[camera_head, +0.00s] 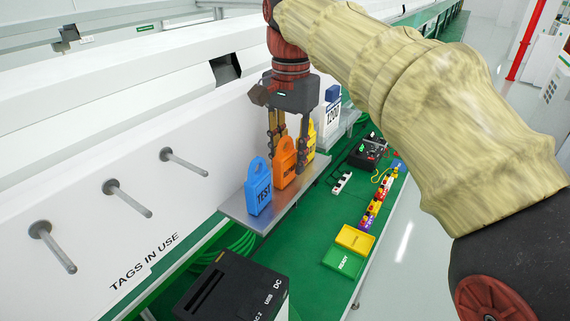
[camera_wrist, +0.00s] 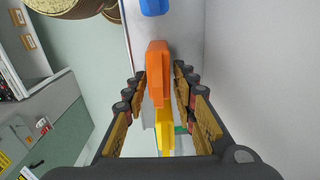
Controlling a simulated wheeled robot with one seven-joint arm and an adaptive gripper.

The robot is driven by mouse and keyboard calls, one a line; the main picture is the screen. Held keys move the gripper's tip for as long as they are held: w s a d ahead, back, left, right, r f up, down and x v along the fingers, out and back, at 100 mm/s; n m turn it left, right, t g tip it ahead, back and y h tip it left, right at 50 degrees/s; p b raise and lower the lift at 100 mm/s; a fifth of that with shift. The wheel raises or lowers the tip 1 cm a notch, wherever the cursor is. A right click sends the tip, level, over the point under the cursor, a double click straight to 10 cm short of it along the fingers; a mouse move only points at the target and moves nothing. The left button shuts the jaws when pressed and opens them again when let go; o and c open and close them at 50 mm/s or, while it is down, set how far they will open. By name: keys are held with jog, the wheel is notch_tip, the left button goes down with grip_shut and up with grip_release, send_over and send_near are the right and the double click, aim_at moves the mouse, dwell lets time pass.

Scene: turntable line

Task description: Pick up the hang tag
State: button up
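An orange hang tag (camera_head: 285,168) stands upright on a small metal shelf (camera_head: 240,211), between a blue tag (camera_head: 258,190) marked TEST and a yellow tag (camera_head: 311,137). My gripper (camera_head: 288,154) points down over the orange tag, its fingers on either side of the tag's upper part. In the wrist view the orange tag (camera_wrist: 157,62) lies between the open fingers (camera_wrist: 160,82), with a gap showing on each side. The yellow tag (camera_wrist: 165,130) is beyond it, and the blue tag (camera_wrist: 154,6) is at the top edge. My fingers partly hide the yellow tag in the head view.
A white panel with several metal pegs (camera_head: 127,198), lettered TAGS IN USE, stands left of the shelf. A black box (camera_head: 230,290) is in front. Yellow and green trays (camera_head: 355,238) lie on the green bench to the right. A white 1200 item (camera_head: 332,113) stands behind.

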jog(key=shift+f, duration=1.05)
jog(key=c, duration=0.4)
grip_shut()
